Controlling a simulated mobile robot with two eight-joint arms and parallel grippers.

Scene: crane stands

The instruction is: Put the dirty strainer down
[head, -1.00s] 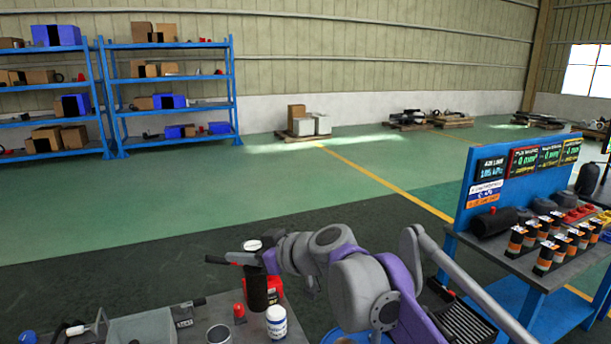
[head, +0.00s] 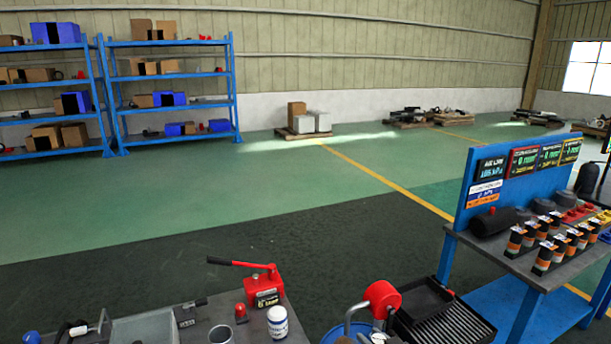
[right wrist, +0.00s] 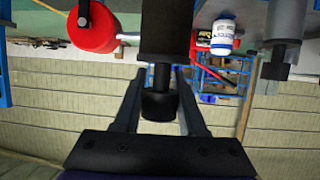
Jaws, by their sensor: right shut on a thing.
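My right gripper (right wrist: 160,118) shows in the right wrist view, its two grey fingers on either side of a black knob. The knob belongs to a dark piece, which I take to be the dirty strainer (right wrist: 165,30): a black block with a short stem leading to the knob. The gripper is shut on it. The strainer's far end runs out at the top of the picture, and I cannot make out any dirt. Neither gripper can be made out in the head view, and my left gripper is not in view.
A grey bench at the lower left holds a red hand pump (head: 264,287), a white jar (head: 277,320) and a grey cup (head: 220,334). A red round-ended unit (head: 383,298) stands by a black ribbed tray (head: 445,325). A blue-backed bench (head: 480,240) stands right.

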